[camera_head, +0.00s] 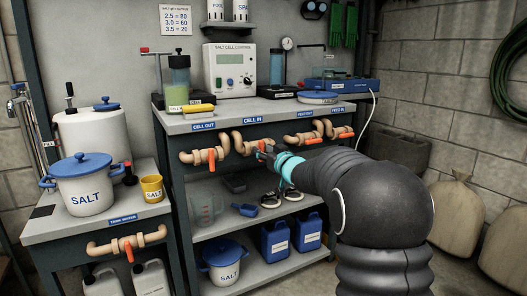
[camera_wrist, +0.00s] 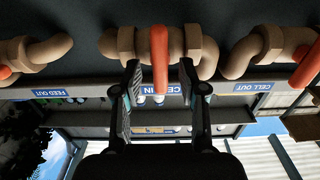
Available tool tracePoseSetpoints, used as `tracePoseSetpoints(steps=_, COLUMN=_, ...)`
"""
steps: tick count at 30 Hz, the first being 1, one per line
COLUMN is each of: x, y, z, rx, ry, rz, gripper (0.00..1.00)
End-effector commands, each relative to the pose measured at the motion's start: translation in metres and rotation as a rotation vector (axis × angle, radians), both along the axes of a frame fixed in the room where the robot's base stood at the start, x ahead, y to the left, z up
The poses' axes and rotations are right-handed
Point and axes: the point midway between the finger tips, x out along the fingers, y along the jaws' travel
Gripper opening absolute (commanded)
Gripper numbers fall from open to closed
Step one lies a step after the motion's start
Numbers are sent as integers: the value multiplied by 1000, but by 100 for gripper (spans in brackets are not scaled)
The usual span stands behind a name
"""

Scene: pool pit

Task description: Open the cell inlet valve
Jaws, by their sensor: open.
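The cell inlet valve is on a tan pipe (camera_head: 243,148) under the CELL IN label (camera_head: 252,120) on the bench front. In the wrist view its orange handle (camera_wrist: 159,45) stands crosswise to the tan pipe (camera_wrist: 198,45). My gripper (camera_wrist: 160,68) is open, with one finger on each side of the handle. Gaps show between the fingers and the handle; I cannot see contact. The CELL IN label also shows between the fingers, upside down (camera_wrist: 160,89). In the head view my gripper (camera_head: 267,153) is at this valve and partly covers it.
The CELL OUT valve handle (camera_head: 212,160) is to the left, the FEED OUT handle (camera_head: 314,142) to the right. The lower shelf holds blue jugs (camera_head: 276,238) and a salt pot (camera_head: 226,262). A side table (camera_head: 115,222) stands left.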

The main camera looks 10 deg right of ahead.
Motion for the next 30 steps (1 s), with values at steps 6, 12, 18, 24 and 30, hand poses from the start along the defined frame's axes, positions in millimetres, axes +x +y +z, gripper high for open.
tracePoseSetpoints(steps=6, x=8, y=3, z=0, rx=0, ry=1, rz=-1, gripper=42)
tracePoseSetpoints(steps=12, x=8, y=3, z=0, rx=0, ry=0, rz=-1, gripper=42)
tracePoseSetpoints(steps=18, x=8, y=2, z=0, rx=0, ry=0, rz=-1, gripper=0)
tracePoseSetpoints(steps=24, x=8, y=2, z=0, rx=-3, ry=-1, rz=-1, gripper=0)
tracePoseSetpoints(steps=30, x=8, y=2, z=0, rx=-43, ry=-15, rz=-1, gripper=0)
